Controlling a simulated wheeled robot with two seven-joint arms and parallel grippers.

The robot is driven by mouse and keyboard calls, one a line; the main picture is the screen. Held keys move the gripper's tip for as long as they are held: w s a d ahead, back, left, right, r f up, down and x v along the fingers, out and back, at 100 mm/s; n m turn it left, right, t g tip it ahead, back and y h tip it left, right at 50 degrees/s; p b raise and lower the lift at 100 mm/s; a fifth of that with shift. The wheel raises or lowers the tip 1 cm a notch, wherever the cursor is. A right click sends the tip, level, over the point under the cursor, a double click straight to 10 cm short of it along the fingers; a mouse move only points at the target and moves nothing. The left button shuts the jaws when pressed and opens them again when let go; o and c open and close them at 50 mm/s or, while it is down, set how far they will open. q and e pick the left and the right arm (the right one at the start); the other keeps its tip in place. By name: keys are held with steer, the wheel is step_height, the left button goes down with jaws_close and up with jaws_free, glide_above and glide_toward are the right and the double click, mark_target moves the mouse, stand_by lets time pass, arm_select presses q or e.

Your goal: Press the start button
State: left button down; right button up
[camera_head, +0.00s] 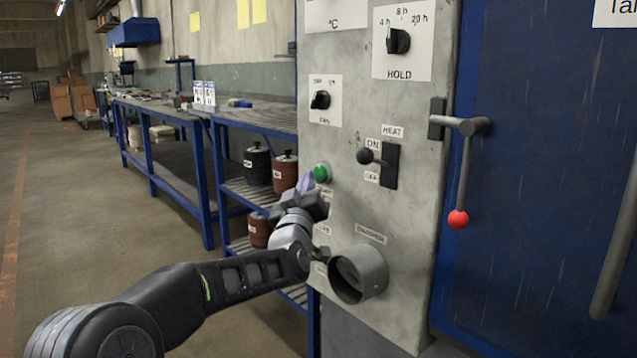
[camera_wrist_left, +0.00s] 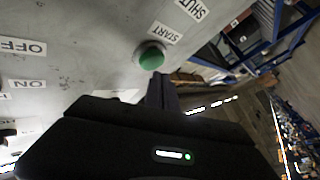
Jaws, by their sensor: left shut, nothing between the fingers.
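The start button (camera_head: 322,173) is a round green button on the grey control panel (camera_head: 345,215), near the panel's left edge. In the left wrist view the green button (camera_wrist_left: 151,56) sits beside a "START" label (camera_wrist_left: 165,32). My left gripper (camera_head: 305,183) is shut and empty, its tips just below and left of the button in the head view. In the left wrist view the shut fingers (camera_wrist_left: 162,90) point toward the button's lower side. I cannot tell whether they touch it. My right gripper is not in view.
The panel also carries a heat lever (camera_head: 366,157), a fan knob (camera_head: 320,100), a hold knob (camera_head: 398,41) and a protruding round socket (camera_head: 358,274). A blue workbench (camera_head: 205,125) with canisters stands behind at the left.

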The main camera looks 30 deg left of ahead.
arm_select(q)
steer(key=s+b, duration=0.1)
steer(key=s+a+b, duration=0.1)
steer(key=s, duration=0.1)
steer(key=shift+s+a, duration=0.15)
steer(key=shift+s, duration=0.1)
stand_by(0.4)
